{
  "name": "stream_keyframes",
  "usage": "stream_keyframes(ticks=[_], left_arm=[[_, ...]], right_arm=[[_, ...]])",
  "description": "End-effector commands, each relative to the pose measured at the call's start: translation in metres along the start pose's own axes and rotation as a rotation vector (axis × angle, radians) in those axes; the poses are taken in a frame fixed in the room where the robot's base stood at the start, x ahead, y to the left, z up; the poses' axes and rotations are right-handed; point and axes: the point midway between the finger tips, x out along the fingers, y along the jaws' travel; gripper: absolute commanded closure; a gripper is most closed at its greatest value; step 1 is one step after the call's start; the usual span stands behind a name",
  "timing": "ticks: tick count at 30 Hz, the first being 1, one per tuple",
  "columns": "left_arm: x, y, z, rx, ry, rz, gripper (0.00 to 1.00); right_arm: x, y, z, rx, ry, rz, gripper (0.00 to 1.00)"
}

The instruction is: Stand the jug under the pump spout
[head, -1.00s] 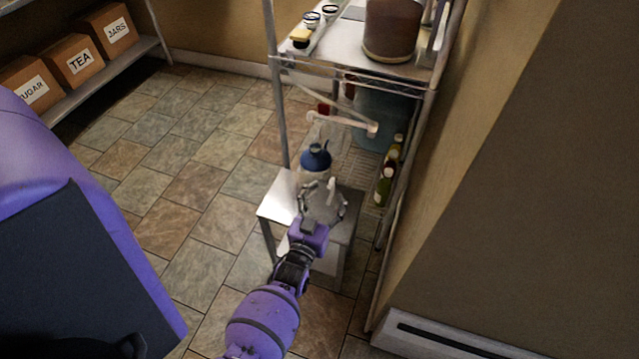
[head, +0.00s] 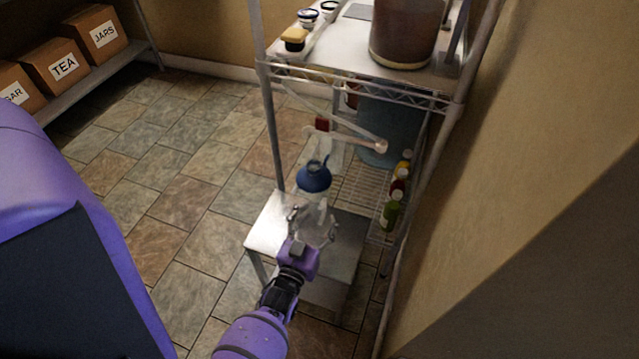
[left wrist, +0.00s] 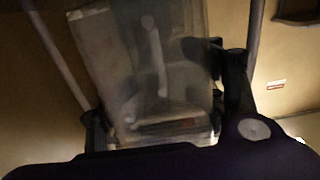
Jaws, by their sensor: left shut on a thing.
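The jug (head: 312,212) is clear with a blue lid and looks upright. My left gripper (head: 313,227) is shut on its body, with a finger on either side. In the head view it shows over the metal stool (head: 265,230); I cannot tell whether its base touches the top. A pale pipe ending in a rounded tip (head: 380,146), seemingly the pump spout, sticks out behind and to the right of the jug. The jug's lid is left of that tip. In the left wrist view the see-through jug (left wrist: 110,60) fills the space between the fingers. My right gripper is out of view.
A wire rack (head: 272,125) stands behind the stool, its posts close by. A brown pot (head: 405,35) is on its upper shelf. Several bottles (head: 391,212) stand lower right. The wall is close on the right. Tiled floor at left is clear.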

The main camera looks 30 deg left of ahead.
Motion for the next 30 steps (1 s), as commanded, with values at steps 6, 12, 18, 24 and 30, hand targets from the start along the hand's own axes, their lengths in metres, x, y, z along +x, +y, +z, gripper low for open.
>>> stream_keyframes(ticks=[6,12,18,24,30], left_arm=[[-0.009,0.0,0.019,0.0,-0.002,-0.003,0.77],[-0.008,0.0,0.018,0.0,-0.001,-0.003,0.77],[-0.008,0.0,0.021,0.0,-0.002,-0.003,0.28],[-0.008,0.0,0.021,0.0,-0.001,-0.003,0.16],[-0.008,0.0,0.021,0.0,-0.001,-0.003,0.16]], right_arm=[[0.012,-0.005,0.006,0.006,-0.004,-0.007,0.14],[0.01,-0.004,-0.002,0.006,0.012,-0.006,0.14],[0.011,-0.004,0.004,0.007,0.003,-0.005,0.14],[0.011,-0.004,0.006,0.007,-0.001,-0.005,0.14],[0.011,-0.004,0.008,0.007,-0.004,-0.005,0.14]])
